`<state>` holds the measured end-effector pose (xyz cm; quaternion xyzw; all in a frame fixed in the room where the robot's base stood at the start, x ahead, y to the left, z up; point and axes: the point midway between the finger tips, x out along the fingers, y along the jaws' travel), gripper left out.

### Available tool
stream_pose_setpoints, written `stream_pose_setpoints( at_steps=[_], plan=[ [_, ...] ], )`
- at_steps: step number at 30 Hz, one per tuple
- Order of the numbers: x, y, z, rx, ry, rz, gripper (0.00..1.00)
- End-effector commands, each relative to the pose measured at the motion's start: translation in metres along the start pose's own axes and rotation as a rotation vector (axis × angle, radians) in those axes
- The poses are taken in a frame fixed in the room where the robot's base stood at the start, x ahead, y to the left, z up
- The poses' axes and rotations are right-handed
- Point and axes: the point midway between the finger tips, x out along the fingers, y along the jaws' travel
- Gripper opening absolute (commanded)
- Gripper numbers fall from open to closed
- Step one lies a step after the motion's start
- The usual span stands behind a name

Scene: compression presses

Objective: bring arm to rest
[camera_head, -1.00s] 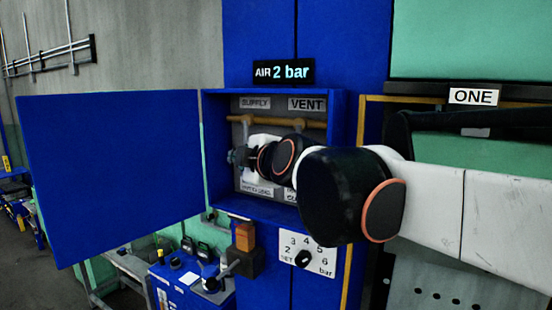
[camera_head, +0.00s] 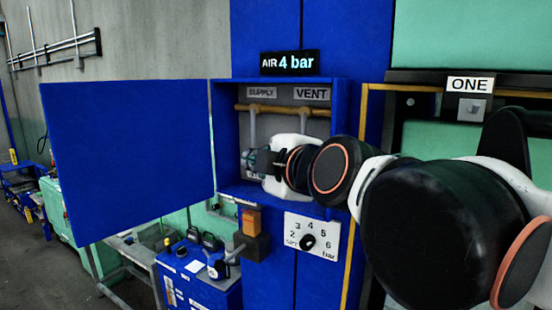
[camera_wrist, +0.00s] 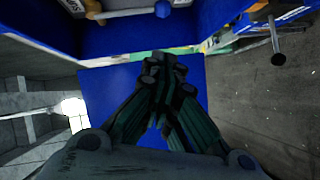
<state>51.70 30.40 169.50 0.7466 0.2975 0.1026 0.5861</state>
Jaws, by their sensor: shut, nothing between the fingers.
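My arm reaches in from the right in the head view, its large dark joint close to the camera. My gripper (camera_head: 256,160) is in front of the open blue cabinet (camera_head: 340,100), near its left side, and hides part of the inside. In the wrist view my gripper (camera_wrist: 165,68) has its fingers together with nothing between them, and the blue cabinet door (camera_wrist: 95,85) shows behind them. I cannot tell how far the fingertips are from the cabinet's fittings.
The open door (camera_head: 130,160) spreads to the left. The air display (camera_head: 290,63) reads 4 bar. Below the cabinet are a dial (camera_head: 307,242) and an orange-topped block (camera_head: 250,219). A blue unit (camera_head: 200,275) stands lower left. A panel marked ONE (camera_head: 469,85) is at right.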

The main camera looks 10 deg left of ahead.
Motion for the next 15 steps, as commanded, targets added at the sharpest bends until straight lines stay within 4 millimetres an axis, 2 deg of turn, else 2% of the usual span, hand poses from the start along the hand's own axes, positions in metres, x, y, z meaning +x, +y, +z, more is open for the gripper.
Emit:
stream_pose_setpoints(
  at_steps=[13,15],
  plan=[
    [-0.0047,-0.0010,0.0003,0.000,0.000,0.000,0.00],
    [-0.0052,-0.0060,0.0039,0.011,-0.004,-0.004,0.00]
  ],
)
